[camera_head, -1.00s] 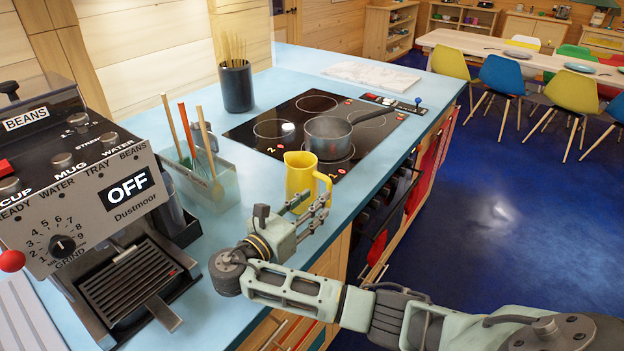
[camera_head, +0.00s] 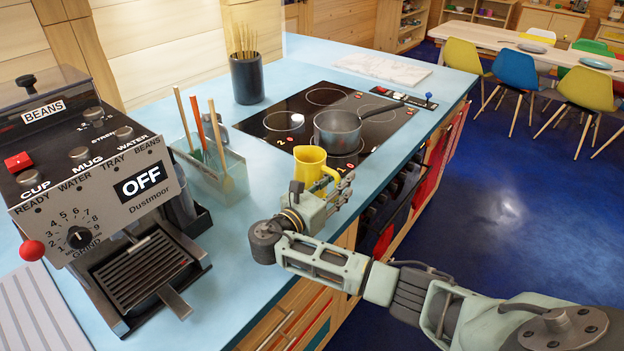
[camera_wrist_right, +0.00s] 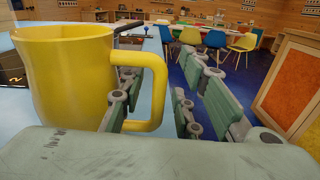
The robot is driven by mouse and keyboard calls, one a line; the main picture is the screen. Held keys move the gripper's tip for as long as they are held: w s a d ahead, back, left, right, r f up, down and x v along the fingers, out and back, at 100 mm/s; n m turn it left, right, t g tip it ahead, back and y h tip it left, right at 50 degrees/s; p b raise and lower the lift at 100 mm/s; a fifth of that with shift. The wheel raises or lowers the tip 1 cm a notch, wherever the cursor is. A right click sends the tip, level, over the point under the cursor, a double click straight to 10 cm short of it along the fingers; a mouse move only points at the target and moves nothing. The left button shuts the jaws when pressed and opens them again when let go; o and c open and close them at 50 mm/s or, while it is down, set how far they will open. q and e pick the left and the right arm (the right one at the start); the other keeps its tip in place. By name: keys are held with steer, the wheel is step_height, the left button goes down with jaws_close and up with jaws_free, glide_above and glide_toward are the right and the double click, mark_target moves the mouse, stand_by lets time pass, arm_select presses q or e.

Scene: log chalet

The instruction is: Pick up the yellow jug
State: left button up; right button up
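The yellow jug (camera_head: 310,163) stands upright on the blue counter, in front of the hob. My right gripper (camera_head: 338,190) is beside it in the head view and hides its lower part. In the right wrist view the jug (camera_wrist_right: 62,80) fills the left side, its handle pointing right towards my right gripper (camera_wrist_right: 170,95). The fingers are apart. One finger shows through and behind the handle loop, the other is well to the right of the handle. I cannot tell whether anything touches. My left gripper is not in view.
A grey saucepan (camera_head: 338,131) sits on the black hob (camera_head: 285,128) just behind the jug. A utensil holder (camera_head: 215,178) and a coffee machine (camera_head: 95,190) stand to the left. A dark pot of sticks (camera_head: 247,80) is further back. Bare counter (camera_head: 235,255) lies front left.

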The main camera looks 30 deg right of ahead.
jaws_close()
stand_by(0.4)
steer(key=shift+w+r, duration=0.1)
steer(key=shift+r, duration=0.15)
